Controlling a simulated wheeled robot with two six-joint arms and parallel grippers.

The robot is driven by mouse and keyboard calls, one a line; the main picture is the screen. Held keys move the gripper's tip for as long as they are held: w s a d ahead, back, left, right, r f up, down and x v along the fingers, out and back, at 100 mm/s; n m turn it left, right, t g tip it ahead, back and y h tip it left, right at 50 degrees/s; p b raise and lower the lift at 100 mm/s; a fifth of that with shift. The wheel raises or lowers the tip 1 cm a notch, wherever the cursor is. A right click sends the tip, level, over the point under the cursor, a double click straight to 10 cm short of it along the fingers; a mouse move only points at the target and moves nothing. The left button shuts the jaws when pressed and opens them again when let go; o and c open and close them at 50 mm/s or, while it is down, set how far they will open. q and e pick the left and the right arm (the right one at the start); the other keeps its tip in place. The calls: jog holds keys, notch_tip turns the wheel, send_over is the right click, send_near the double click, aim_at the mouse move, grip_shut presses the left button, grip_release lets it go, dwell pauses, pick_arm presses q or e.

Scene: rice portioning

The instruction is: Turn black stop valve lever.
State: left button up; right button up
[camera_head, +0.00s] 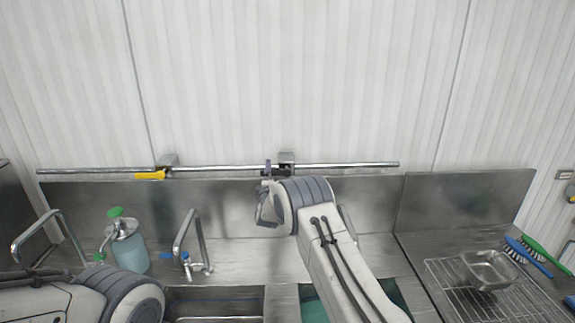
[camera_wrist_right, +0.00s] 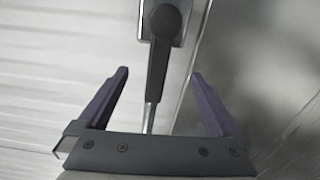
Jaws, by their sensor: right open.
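The black stop valve lever (camera_wrist_right: 163,45) shows in the right wrist view, with a metal stem or pipe running down from it. It lies between the two purple fingers of my right gripper (camera_wrist_right: 160,73), which is open with a gap on both sides. In the head view the black valve (camera_head: 283,171) sits on the wall pipe, and a purple fingertip of my right gripper (camera_head: 268,168) shows beside it. My right wrist hides most of that gripper. My left arm is at the lower left; its gripper is out of view.
A metal pipe (camera_head: 215,168) runs along the wall, with a yellow lever (camera_head: 150,175) on its left part. Below stand a soap bottle (camera_head: 128,245) and a faucet (camera_head: 187,240). A wire rack (camera_head: 450,280) with a metal pan (camera_head: 489,270) and brushes (camera_head: 530,252) are at the right.

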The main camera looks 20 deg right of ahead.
jog(key=p+v, duration=0.1)
jog(key=v, duration=0.6)
jog(key=shift+s, duration=0.1)
dwell(0.4)
